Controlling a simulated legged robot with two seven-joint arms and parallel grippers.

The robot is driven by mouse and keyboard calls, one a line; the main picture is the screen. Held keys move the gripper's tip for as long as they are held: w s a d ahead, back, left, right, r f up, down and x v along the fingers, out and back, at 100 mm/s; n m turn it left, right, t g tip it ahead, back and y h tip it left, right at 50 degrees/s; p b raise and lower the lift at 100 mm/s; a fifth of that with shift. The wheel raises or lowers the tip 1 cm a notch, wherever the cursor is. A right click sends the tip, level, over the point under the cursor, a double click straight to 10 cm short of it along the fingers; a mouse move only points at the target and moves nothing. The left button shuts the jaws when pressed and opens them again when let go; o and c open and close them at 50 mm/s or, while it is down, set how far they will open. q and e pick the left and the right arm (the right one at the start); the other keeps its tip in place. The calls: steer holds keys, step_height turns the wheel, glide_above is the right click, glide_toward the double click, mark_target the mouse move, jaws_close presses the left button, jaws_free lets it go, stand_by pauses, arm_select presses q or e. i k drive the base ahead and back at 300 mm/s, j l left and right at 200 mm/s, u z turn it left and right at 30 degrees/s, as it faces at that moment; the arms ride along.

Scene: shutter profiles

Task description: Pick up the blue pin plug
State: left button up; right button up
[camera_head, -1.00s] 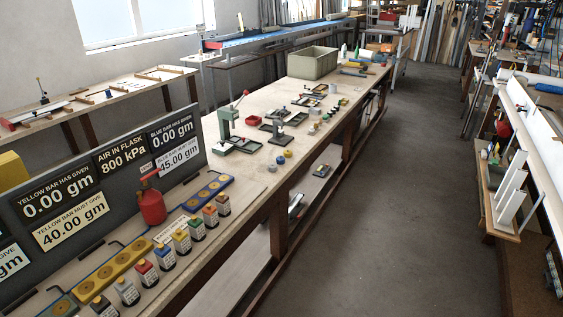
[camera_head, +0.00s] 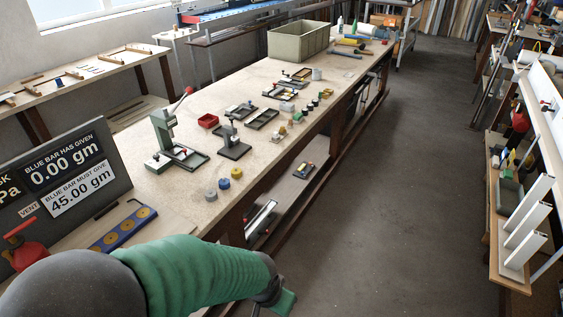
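A small blue round piece (camera_head: 237,173), possibly the blue pin plug, stands near the front edge of the long workbench (camera_head: 185,208). A yellowish round piece (camera_head: 224,184) and a grey one (camera_head: 211,196) stand beside it in a row. They are too small to show any pin. My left arm, in a green sleeve, reaches in from the lower left. My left gripper (camera_head: 283,302) is at the bottom edge, partly cut off, over the floor side of the bench and well apart from the blue piece. Its opening cannot be made out. My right gripper is not in view.
A green lever press (camera_head: 165,135) and a dark small press (camera_head: 233,143) stand behind the round pieces. Several trays, a red bin (camera_head: 208,121) and a large beige crate (camera_head: 299,42) lie farther back. A display board (camera_head: 75,180) stands at left. The aisle floor is clear.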

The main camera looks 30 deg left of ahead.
mark_target(226, 185)
steer(key=i+u, duration=0.2)
steer(key=i, duration=0.25)
steer(key=i+l+u, duration=0.2)
steer(key=i, duration=0.2)
steer(key=i+l+u, duration=0.2)
steer(key=i, duration=0.25)
